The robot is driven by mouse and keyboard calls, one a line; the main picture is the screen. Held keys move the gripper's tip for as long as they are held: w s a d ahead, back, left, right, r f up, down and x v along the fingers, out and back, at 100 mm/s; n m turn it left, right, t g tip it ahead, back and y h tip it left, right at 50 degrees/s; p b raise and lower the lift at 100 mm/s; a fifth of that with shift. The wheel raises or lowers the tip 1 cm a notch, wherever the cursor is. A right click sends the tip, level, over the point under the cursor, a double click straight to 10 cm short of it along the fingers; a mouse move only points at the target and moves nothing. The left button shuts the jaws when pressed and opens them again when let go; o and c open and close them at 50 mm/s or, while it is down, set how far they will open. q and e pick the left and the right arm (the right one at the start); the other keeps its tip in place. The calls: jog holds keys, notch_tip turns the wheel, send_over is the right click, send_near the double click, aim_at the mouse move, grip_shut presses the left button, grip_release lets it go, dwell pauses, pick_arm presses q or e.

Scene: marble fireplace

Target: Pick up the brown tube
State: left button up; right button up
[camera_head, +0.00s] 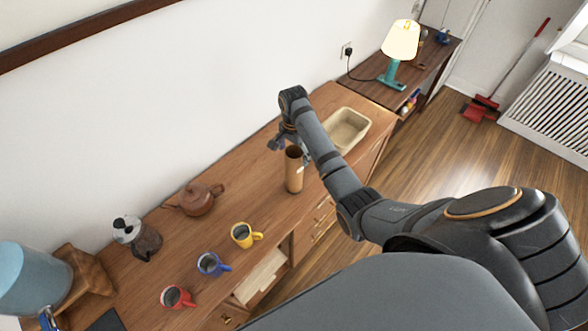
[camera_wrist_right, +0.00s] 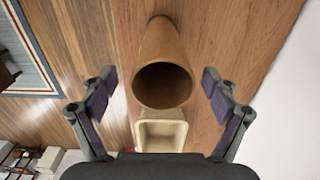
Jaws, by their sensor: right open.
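The brown tube (camera_head: 294,172) stands upright on the wooden sideboard, near its front edge, in the head view. It is hollow with an open top. In the right wrist view the tube (camera_wrist_right: 163,75) shows from above, its dark round mouth between the two fingers. My right gripper (camera_wrist_right: 161,92) is open, with one finger on each side of the tube and a visible gap on both sides. In the head view my right gripper (camera_head: 280,142) is beside the tube's upper part, partly hidden by my arm. My left gripper is not in view.
A beige tray (camera_head: 347,129) lies behind the tube on the sideboard (camera_head: 250,190). A brown teapot (camera_head: 201,198), a moka pot (camera_head: 138,236), and yellow (camera_head: 244,235), blue (camera_head: 212,264) and red (camera_head: 177,297) mugs stand to the left. A lit lamp (camera_head: 400,42) stands farther back.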

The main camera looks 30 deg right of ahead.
jog(key=shift+w+d+f, duration=0.25)
jog(key=shift+d+f, duration=0.05)
jog(key=shift+f, duration=0.15)
jog(key=shift+w+d+f, duration=0.25)
jog(key=shift+d+f, duration=0.05)
jog(key=shift+f, duration=0.15)
jog(key=shift+s+a+r, duration=0.35)
jog(key=shift+s+a, duration=0.05)
jog(key=shift+a, duration=0.15)
jog(key=c, duration=0.5)
jog(key=shift+d+f, duration=0.1)
jog(key=shift+d, duration=0.1)
jog(key=c, duration=1.1)
jog(key=shift+c, duration=0.2)
